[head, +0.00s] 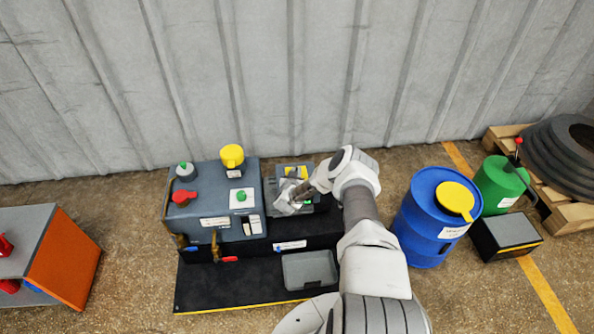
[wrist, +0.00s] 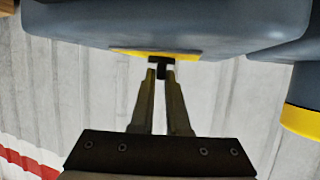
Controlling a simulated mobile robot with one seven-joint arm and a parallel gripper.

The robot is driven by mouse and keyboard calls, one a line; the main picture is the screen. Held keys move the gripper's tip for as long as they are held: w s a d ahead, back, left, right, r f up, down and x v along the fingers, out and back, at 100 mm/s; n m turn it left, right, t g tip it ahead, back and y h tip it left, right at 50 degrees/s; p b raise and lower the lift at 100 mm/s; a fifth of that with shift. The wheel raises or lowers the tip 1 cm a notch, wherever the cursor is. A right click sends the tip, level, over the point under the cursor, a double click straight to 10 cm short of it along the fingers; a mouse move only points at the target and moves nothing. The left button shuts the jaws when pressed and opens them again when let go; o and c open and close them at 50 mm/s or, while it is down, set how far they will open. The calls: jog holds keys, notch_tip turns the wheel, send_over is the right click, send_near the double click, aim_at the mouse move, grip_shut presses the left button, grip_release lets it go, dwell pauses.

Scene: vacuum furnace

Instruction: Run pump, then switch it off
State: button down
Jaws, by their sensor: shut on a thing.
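A grey pump unit with a yellow-topped part (head: 296,172) sits right of the large blue-grey machine (head: 210,205). My gripper (head: 292,195) reaches over that unit in the head view, and the arm hides much of it. In the wrist view my gripper (wrist: 161,76) is shut on a small dark switch-like piece (wrist: 159,60). The piece sits at a yellow plate (wrist: 125,52) on a blue-grey body (wrist: 165,22). In the head view the fingertips and the piece cannot be made out.
The machine carries a red handle (head: 185,197), a green button (head: 241,196) and a yellow cap (head: 232,156). A grey tray (head: 310,270) lies in front. A blue drum (head: 425,220) and a green can (head: 500,185) stand right. An orange-sided cabinet (head: 65,260) stands left.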

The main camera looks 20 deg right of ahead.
jog(key=shift+w+a+m+g+h+b, duration=0.15)
jog(key=shift+m+g+h+b, duration=0.5)
jog(key=shift+m+g+h, duration=0.5)
jog(key=shift+m+h, duration=0.25)
jog(key=shift+m, duration=0.1)
jog(key=c, duration=0.9)
grip_release()
jog(key=shift+s+a+r, duration=0.3)
jog(key=shift+a+r, duration=0.05)
jog(key=shift+a, duration=0.05)
jog(key=p+v, duration=0.5)
jog(key=v, duration=1.1)
jog(key=shift+s, duration=0.15)
